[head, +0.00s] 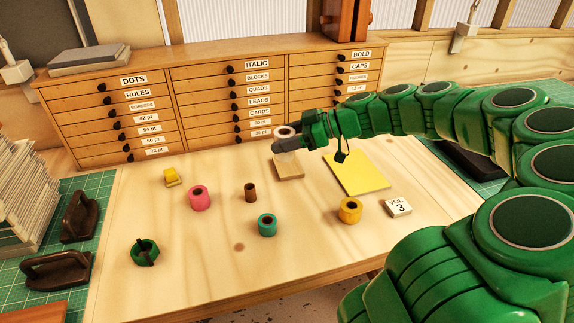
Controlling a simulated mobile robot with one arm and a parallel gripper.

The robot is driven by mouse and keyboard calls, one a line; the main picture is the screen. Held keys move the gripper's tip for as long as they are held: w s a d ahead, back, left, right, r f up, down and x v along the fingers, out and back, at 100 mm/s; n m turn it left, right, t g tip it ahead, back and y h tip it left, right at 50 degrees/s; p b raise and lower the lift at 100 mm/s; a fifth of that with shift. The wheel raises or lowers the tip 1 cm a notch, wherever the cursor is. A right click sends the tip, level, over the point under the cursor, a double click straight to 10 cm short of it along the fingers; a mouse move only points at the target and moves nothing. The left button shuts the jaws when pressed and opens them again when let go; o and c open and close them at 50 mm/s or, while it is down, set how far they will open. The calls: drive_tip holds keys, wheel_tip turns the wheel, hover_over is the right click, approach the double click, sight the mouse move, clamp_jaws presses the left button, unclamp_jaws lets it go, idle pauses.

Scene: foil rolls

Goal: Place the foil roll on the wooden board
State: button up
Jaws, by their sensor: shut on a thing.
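A pale roll (285,134) with a dark hole in its top is held upright by my gripper (284,143). My gripper is shut on it, and the grey fingers hide part of its side. The small wooden board (290,174) lies on the table under the roll, in front of the drawer cabinet. The roll is above the board's back part in the picture. I cannot tell whether it touches the board or hangs just over it.
Pink (200,198), brown (250,193), teal (267,225) and golden (350,210) rolls stand on the table (210,260). A yellow sheet (367,178) lies right of the board. A drawer cabinet (215,95) stands behind. A "VOL. 3" block (398,207) is at right.

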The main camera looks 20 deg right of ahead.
drive_tip(key=s+d, duration=0.2)
drive_tip(key=d, duration=0.1)
hover_over(288, 165)
drive_tip(key=shift+f, duration=4.9)
drive_tip(key=shift+w+f, duration=0.1)
drive_tip(key=shift+f, duration=1.5)
drive_tip(key=shift+f, duration=0.1)
drive_tip(key=o, duration=1.1)
drive_tip(key=shift+o, duration=0.2)
